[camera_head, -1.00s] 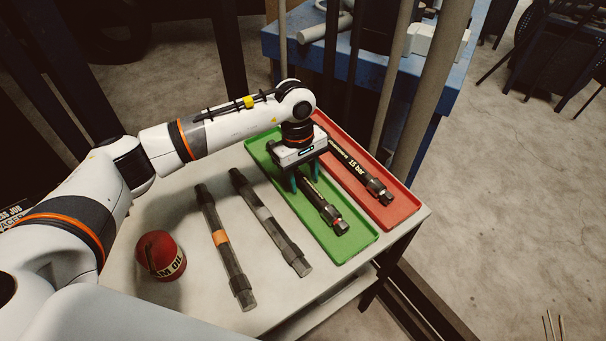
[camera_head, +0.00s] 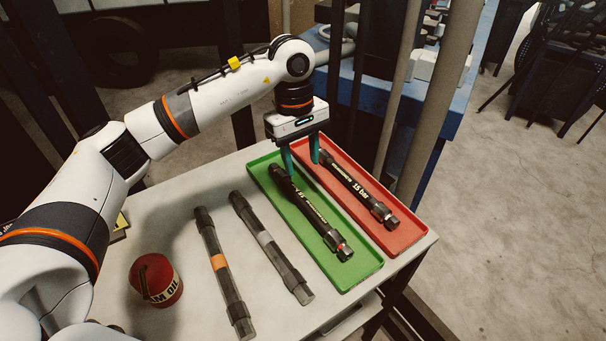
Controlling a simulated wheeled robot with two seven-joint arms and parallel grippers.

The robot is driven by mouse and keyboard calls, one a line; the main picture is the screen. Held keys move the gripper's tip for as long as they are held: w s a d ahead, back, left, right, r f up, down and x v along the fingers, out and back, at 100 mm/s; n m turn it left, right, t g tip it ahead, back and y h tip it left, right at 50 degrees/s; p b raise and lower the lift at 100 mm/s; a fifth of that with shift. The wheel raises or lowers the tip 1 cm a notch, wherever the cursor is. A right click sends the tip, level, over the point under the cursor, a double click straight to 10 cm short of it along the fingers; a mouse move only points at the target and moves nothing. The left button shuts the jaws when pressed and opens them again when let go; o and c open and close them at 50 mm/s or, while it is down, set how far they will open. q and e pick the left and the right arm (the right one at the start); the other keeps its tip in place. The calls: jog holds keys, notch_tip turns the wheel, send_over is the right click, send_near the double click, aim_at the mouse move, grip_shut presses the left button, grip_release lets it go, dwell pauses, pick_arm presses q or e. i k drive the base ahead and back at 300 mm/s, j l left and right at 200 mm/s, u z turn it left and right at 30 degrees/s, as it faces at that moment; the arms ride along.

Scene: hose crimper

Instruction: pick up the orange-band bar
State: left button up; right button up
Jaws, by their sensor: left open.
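The orange-band bar (camera_head: 219,262) is a dark rod with an orange band around its middle. It lies on the pale table, the leftmost of the long pieces. A similar dark bar with a grey band (camera_head: 266,241) lies to its right. My left gripper (camera_head: 301,165) has teal fingers that are apart and empty. It hangs above the far end of the green tray (camera_head: 362,274), to the right of and beyond the orange-band bar. My right gripper is not in view.
A black hose (camera_head: 312,214) lies in the green tray. Another hose, marked 15 bar (camera_head: 358,188), lies in the red tray (camera_head: 400,238). A red oil can (camera_head: 155,281) stands left of the orange-band bar. Upright posts (camera_head: 436,110) rise behind the trays.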

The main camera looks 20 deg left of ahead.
aim_at(237, 313)
jog(key=k+l, duration=0.2)
jog(key=k, duration=0.3)
jog(key=k+l, duration=0.25)
jog(key=k, duration=0.2)
jog(key=k+l, duration=0.2)
jog(key=k, duration=0.3)
